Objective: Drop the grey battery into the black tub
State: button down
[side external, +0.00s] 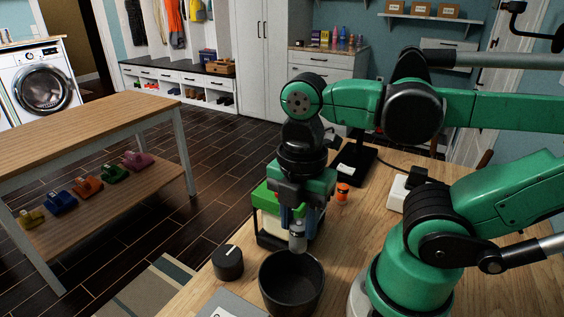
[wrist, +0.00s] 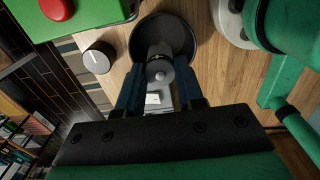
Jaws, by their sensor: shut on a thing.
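The grey battery (side external: 298,238) is a small upright cylinder in my gripper (side external: 297,222). My gripper is shut on it and points down. In the wrist view, the battery (wrist: 160,68) sits between the blue fingers (wrist: 160,88), with its end face showing. The black tub (side external: 291,287) is a round, open vessel on the wooden table. In the side view the battery's lower end shows just above the tub's far rim. In the wrist view the battery overlaps the near part of the tub (wrist: 161,30). The tub's inside looks empty where it shows.
A black round timer-like object (side external: 228,263) stands left of the tub. A grey flat item (side external: 228,305) lies at the front edge. My base is right of the tub.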

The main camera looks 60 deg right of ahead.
aim_at(298, 247)
jog(key=shift+f, duration=2.85)
jog(key=shift+c, duration=2.4)
grip_release()
jog(key=shift+r, duration=0.1)
jog(key=shift+r, duration=2.7)
